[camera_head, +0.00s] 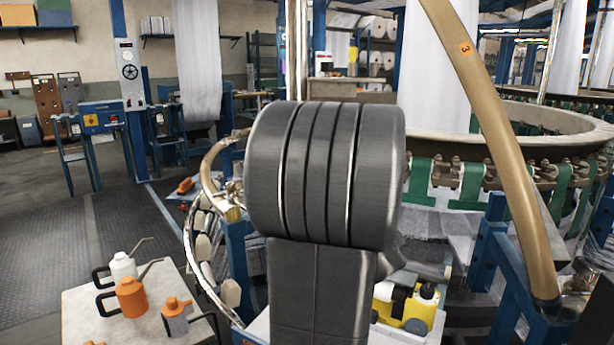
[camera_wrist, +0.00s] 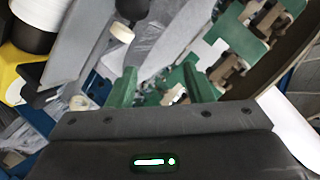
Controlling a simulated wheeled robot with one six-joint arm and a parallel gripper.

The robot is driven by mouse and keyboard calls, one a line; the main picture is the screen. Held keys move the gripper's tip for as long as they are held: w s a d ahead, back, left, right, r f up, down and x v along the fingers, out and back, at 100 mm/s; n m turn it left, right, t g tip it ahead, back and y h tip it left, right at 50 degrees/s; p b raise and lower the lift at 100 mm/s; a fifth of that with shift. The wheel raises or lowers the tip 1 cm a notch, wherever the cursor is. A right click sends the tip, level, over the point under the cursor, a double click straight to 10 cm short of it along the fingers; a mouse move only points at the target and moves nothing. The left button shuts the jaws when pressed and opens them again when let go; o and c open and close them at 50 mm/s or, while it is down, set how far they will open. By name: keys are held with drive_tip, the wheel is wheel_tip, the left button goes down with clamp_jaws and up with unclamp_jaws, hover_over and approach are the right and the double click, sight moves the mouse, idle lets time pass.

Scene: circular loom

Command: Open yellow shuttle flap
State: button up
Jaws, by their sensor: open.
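A yellow part with black and white pieces (camera_head: 408,306) sits low in the head view, just right of my arm. A yellow patch (camera_wrist: 10,77) also shows at the left edge of the wrist view, beside a black and white cylinder (camera_wrist: 32,40). I cannot tell whether either is the yellow shuttle, and I cannot make out a flap. My gripper (camera_wrist: 160,88) is open, its two green fingers apart. Grey material shows between and beyond them; I see nothing held. In the head view my own arm hides the gripper.
The round loom (camera_head: 535,118) with green blocks along its ring fills the right. A tan curved tube (camera_head: 500,130) stands before it. Oil cans (camera_head: 130,296) stand on a pale table (camera_head: 82,318) at lower left. The dark floor (camera_head: 60,235) at left is clear.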

drive_tip(key=shift+w+a+f+n+g+h+p, duration=0.35)
drive_tip(key=shift+a+f+n+p, duration=0.4)
drive_tip(key=shift+p, duration=0.85)
drive_tip(key=shift+w+a+f+n+h+p, duration=0.2)
drive_tip(key=shift+a+f+n+h+p, duration=0.2)
drive_tip(key=shift+p, duration=0.25)
drive_tip(key=shift+w+a+f+n+g+h+p, duration=0.2)
drive_tip(key=shift+f+n+p, duration=0.15)
drive_tip(key=shift+f, duration=0.15)
drive_tip(key=shift+w+a+f+n+g+h+p, duration=0.15)
drive_tip(key=shift+f+n+p, duration=0.15)
drive_tip(key=shift+f, duration=0.2)
drive_tip(key=shift+a+f+n+h, duration=0.2)
drive_tip(key=shift+f+n+h, duration=0.25)
drive_tip(key=shift+f, duration=0.4)
drive_tip(key=shift+r, duration=0.15)
